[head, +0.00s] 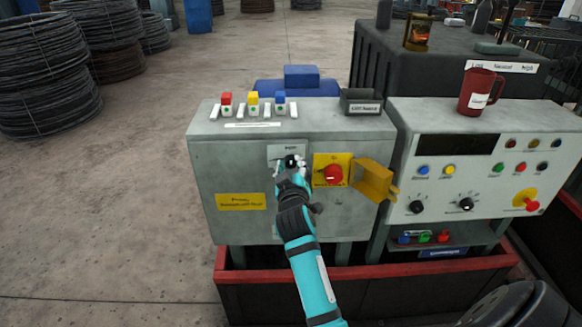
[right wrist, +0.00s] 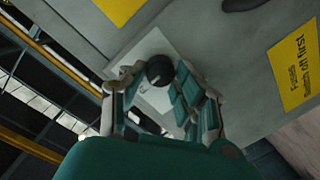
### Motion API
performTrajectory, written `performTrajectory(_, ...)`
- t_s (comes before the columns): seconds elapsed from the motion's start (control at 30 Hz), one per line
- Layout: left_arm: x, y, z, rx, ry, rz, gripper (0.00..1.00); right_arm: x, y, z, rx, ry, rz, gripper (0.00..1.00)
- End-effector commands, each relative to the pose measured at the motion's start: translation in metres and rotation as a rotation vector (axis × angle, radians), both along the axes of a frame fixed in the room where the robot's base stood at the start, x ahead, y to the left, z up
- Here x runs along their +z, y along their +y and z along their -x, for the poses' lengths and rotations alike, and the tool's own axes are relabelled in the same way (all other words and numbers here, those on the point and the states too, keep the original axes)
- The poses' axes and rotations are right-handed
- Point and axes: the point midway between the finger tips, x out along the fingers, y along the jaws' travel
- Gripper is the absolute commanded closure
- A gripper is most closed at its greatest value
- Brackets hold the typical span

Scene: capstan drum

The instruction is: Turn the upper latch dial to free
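The upper latch dial (right wrist: 159,71) is a small round black knob on a pale plate on the grey cabinet front. In the head view the dial (head: 292,160) shows at the tip of my right gripper (head: 291,169), which partly covers it and its plate (head: 276,152). In the right wrist view my right gripper (right wrist: 158,88) has one finger on each side of the knob, the tips close to it; a small gap seems to show at the left one. The dial's pointer and setting are not readable. My left gripper is not in view.
A red knob (head: 333,174) on a yellow plate and an open yellow cover (head: 372,180) are just right of the dial. A yellow sign (head: 241,201) is at left. A control panel (head: 400,140) stands at right, with a red mug (head: 479,92) on top.

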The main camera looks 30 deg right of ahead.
Motion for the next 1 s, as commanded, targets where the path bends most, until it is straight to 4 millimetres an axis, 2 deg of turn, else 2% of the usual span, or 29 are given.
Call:
performTrajectory(0.03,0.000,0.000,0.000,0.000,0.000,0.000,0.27,-0.001,0.000,0.000,0.000,0.001,-0.002,0.63)
performTrajectory(0.17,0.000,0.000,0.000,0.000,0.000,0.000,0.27,0.000,0.000,0.000,0.000,0.001,-0.001,0.46)
performTrajectory(0.47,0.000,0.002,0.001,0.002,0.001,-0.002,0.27,0.002,0.000,0.000,0.000,-0.001,0.002,0.46)
performTrajectory(0.57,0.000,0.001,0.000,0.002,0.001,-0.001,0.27,0.013,0.000,0.000,0.000,-0.004,0.003,0.46)
performTrajectory(0.8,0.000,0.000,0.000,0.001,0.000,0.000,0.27,0.059,0.000,0.000,0.000,-0.007,0.003,0.46)
performTrajectory(1.0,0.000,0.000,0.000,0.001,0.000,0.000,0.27,0.090,0.000,0.000,0.000,-0.004,0.001,0.46)
